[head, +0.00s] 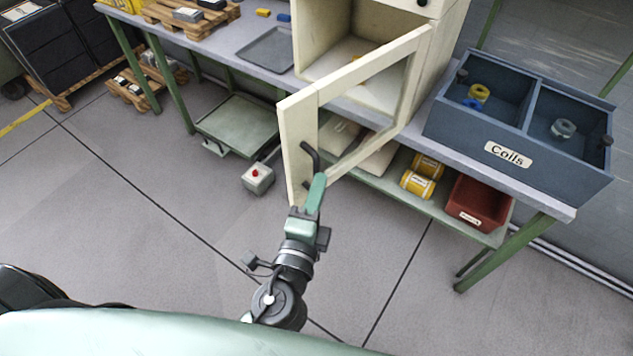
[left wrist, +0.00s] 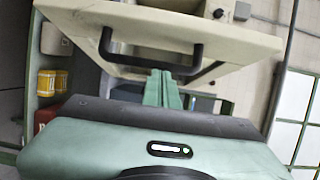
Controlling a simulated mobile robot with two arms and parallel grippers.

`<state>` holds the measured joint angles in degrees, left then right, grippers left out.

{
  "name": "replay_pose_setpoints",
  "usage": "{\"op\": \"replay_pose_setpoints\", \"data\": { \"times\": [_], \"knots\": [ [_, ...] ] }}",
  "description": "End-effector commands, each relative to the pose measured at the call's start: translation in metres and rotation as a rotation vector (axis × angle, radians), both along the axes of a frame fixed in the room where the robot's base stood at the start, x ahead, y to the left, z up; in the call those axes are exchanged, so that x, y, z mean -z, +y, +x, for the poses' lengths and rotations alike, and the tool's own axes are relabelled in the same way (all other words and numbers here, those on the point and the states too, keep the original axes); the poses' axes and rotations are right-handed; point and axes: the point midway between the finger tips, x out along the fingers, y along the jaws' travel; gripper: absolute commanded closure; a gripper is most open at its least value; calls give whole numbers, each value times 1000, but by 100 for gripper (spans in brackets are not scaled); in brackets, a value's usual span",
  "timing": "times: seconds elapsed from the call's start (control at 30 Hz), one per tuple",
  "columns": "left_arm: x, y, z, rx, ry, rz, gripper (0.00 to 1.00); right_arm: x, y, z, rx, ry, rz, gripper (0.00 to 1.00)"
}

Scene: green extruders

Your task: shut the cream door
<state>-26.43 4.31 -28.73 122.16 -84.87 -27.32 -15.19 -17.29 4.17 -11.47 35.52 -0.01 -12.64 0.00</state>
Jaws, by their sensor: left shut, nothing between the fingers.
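The cream door (head: 297,130) stands wide open, swung out from the cream cabinet (head: 312,38) over the bench's front edge. It is a frame around a see-through panel, with a dark bar handle (head: 312,155) near its free edge. My left gripper (head: 317,188) is shut and empty, close to the handle at the door's lower free corner. In the left wrist view the door (left wrist: 240,40) fills the top, and the green fingertips (left wrist: 163,78) point at the handle (left wrist: 150,62). I cannot tell whether they touch it. My right gripper is not in view.
A blue two-part bin (head: 565,175) labelled Coils stands on the bench right of the cabinet. A grey tray (head: 266,50) lies left of it. A red bin (head: 480,202) and yellow rolls (head: 418,186) sit on the lower shelf. A red-button box (head: 258,178) is on the floor.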

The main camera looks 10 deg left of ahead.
Motion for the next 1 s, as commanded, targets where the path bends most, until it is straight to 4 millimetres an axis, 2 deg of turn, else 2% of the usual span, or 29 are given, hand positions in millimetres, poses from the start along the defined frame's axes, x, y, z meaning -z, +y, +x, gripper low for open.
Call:
{"op": "replay_pose_setpoints", "data": {
  "times": [0.27,0.47,0.57,0.77,1.0],
  "knots": [
    [0,1,0,1,0,1,100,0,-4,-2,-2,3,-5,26],
    [-1,12,5,28,0,4,100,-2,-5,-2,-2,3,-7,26],
    [-1,24,11,61,-1,8,100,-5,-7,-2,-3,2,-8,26],
    [-2,61,33,165,-3,15,100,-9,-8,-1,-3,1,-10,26],
    [1,115,74,318,-2,10,100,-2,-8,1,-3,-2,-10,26]
  ]
}}
